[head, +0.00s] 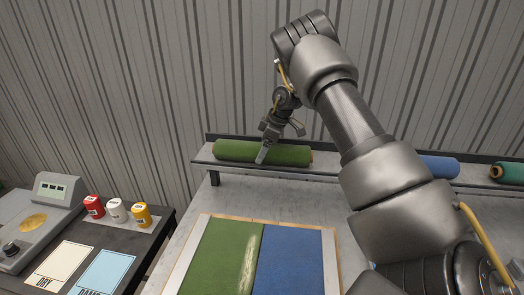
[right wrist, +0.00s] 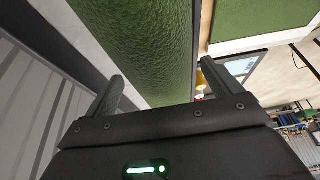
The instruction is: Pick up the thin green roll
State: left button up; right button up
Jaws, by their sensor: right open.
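A green roll (head: 232,151) lies lengthwise on the shelf at the back in the head view. In the right wrist view the green roll (right wrist: 150,45) runs between the two spread fingers of my right gripper (right wrist: 162,74), which is open. A gap shows beside the left finger; whether either finger touches the roll cannot be told. My left gripper is not in view.
The shelf (head: 222,171) also holds a blue roll (head: 440,167) and a teal roll (head: 510,173) at right. In front lies a board with green (head: 220,258) and blue (head: 290,262) turf. A side table at left has a scale (head: 45,210), small jars (head: 116,210) and cards.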

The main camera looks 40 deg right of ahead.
jog(key=shift+s, duration=0.1)
jog(key=shift+c, duration=0.4)
jog(key=c, duration=1.3)
jog(key=shift+o, duration=0.2)
jog(key=shift+r, duration=0.15)
jog(key=shift+r, duration=0.55)
notch_tip(320, 180, up, 27)
jog(key=p, duration=0.5)
jog(key=shift+f, duration=0.15)
